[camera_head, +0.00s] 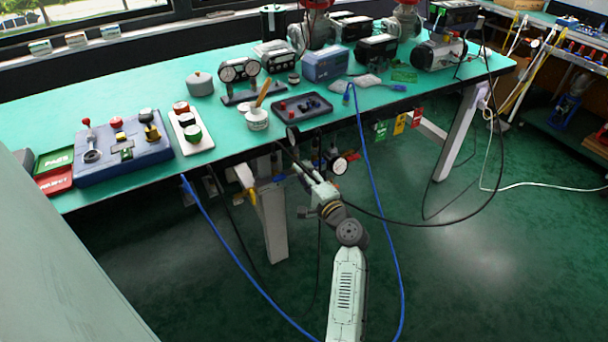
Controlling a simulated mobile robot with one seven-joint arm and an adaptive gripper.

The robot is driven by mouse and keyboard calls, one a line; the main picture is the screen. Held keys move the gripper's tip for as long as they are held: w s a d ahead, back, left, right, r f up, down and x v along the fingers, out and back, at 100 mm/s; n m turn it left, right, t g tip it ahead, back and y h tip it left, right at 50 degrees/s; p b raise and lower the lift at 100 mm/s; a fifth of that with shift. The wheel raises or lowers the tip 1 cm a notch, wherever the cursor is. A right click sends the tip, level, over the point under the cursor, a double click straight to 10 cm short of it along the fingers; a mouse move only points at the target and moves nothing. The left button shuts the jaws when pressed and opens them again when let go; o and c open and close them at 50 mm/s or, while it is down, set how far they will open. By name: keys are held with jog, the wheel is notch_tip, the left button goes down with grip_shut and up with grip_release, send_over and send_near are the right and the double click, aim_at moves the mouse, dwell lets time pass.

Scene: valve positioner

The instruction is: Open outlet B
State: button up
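No label reading outlet B can be made out in the head view, so I cannot tell which part it is. Small fittings and a round white-faced gauge (339,166) sit below the table's front edge, just beyond my arm's end. My gripper (300,165) is at the end of my arm, at the front edge, among these dark fittings. Its fingers are small and partly lost against the dark background, so their opening and any contact are unclear.
The green table (235,140) carries a blue control box (125,150), a white button plate (190,128), a dark tray (302,106), a twin-gauge stand (240,95) and a blue-grey box (325,64). Blue hoses (374,200) and black cables hang in front. The floor at right is mostly free.

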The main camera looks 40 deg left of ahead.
jog(key=o, duration=0.9)
jog(key=v, duration=1.2)
